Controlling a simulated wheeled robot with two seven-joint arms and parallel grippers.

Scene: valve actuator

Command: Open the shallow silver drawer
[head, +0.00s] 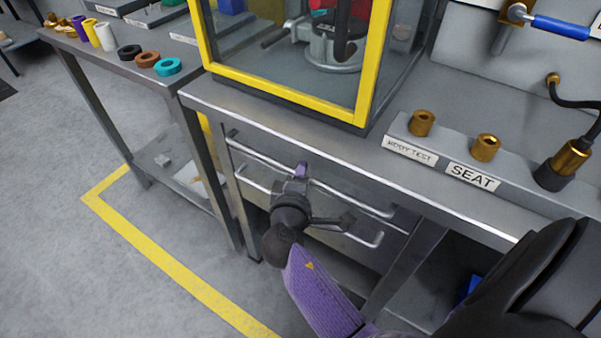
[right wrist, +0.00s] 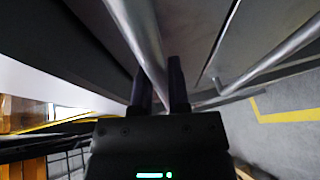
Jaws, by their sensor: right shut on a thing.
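Under the workbench, the shallow silver drawer (head: 262,150) shows as the top front in the head view, with a long bar handle (head: 345,196) across it. It looks closed. My right gripper (head: 301,174) reaches up to this bar from below and is shut on it near its middle, hiding part of it. In the right wrist view the two dark fingers (right wrist: 160,88) stand on either side of a silver bar (right wrist: 140,40). My left gripper is not in view.
A second bar handle (head: 350,236) runs just below the first, partly behind my right gripper. The workbench (head: 440,192) carries a yellow-framed glass case (head: 290,92) and brass fittings (head: 486,148). A side table (head: 105,58) with coloured rings stands left. Floor in front is clear.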

